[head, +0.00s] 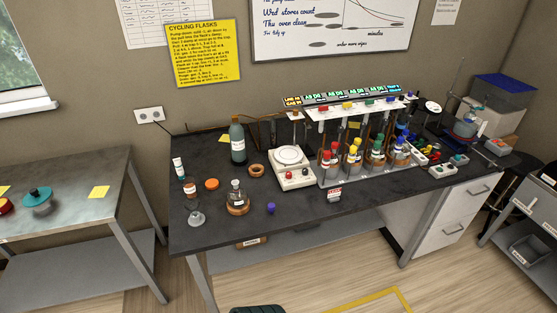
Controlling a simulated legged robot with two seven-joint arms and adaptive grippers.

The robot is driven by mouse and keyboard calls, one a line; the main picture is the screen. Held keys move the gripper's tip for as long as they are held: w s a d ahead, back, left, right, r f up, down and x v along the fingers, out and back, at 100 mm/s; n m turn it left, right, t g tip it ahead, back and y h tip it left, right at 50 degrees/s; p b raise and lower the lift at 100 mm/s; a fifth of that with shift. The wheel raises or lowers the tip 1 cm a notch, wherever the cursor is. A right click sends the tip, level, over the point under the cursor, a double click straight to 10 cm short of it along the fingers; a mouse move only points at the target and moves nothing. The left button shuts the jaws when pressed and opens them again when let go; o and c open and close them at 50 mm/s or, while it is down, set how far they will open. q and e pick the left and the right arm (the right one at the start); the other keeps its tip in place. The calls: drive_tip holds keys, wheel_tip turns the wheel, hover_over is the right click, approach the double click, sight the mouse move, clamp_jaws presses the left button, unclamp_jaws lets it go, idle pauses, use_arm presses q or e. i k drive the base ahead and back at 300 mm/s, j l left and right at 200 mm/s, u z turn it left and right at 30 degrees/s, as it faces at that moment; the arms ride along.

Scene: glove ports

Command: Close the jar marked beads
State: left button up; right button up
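A small brown jar (190,188) with a pale label stands near the left end of the dark bench. Its label is too small to read, so I cannot tell whether it says beads. An orange round lid (211,184) lies on the bench just right of the jar, apart from it. I cannot see the jar's mouth clearly. Neither of my grippers can be made out in the head view.
A white tube (178,167), a flask (236,197), a cork ring (256,171), a purple stopper (271,208), a green bottle (237,144) and a balance (293,167) stand nearby. A rack with several coloured-top bottles (355,155) fills the right.

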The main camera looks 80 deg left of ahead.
sight(189, 183)
drive_tip(key=u, duration=4.25)
